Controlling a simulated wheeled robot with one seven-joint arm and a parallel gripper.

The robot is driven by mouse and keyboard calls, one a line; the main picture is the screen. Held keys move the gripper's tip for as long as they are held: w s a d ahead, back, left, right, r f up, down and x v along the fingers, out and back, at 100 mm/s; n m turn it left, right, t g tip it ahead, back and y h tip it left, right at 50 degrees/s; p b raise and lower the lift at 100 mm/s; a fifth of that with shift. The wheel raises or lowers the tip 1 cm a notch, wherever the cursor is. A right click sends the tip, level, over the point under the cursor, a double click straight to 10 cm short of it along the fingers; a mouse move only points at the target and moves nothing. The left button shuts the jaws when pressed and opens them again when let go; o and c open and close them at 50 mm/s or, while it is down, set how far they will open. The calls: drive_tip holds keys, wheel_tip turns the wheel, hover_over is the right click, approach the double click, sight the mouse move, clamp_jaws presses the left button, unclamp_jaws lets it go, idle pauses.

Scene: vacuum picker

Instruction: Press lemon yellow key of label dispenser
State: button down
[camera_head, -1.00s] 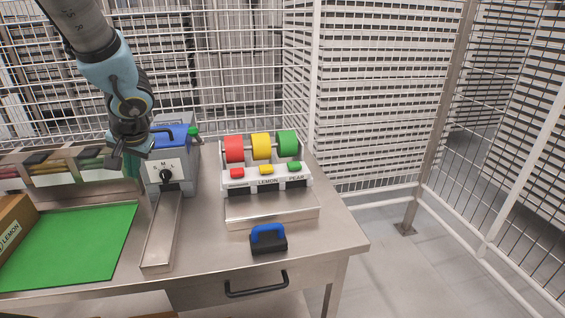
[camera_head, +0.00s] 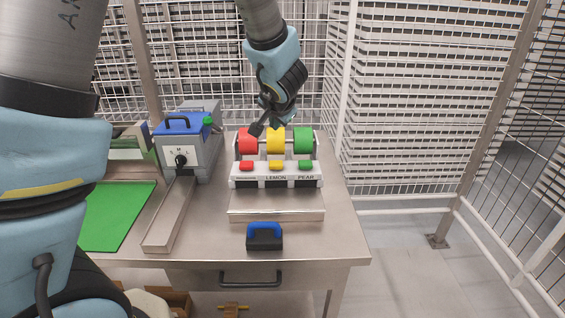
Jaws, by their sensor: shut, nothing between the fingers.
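The label dispenser (camera_head: 240,182) stands on the steel table, with a red, a yellow and a green roll along its back. Its front panel has a red key, a yellow key (camera_head: 276,165) and a green key. The yellow key is in the middle, above the word LEMON. My gripper (camera_head: 275,124) is over the top of the rolls, near the red and yellow ones, higher than the keys and apart from the yellow key. It is shut and empty. Its fingertips are small and dark here, and I cannot tell whether they touch a roll.
A grey machine with a blue top (camera_head: 184,125) and a dial stands left of the dispenser, with a steel chute (camera_head: 170,217) in front. A blue-handled black block (camera_head: 265,238) lies near the table's front edge. A green mat (camera_head: 118,215) is at left. Mesh fencing stands behind.

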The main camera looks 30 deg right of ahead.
drive_tip(key=shift+f, duration=0.15)
drive_tip(key=b, duration=0.5)
hover_over(275, 165)
wheel_tip(275, 165, down, 7)
drive_tip(key=shift+r, duration=0.1)
drive_tip(key=shift+f+b, duration=0.85)
drive_tip(key=shift+b, duration=0.35)
drive_tip(key=shift+f+b, duration=0.9)
drive_tip(key=shift+b, duration=0.75)
idle(1.5)
drive_tip(key=shift+r, duration=0.15)
drive_tip(key=shift+r+p, duration=0.4)
drive_tip(key=shift+r, duration=0.35)
drive_tip(key=shift+r, duration=0.1)
drive_tip(key=shift+r+p, duration=1.55)
drive_tip(key=shift+r, duration=0.9)
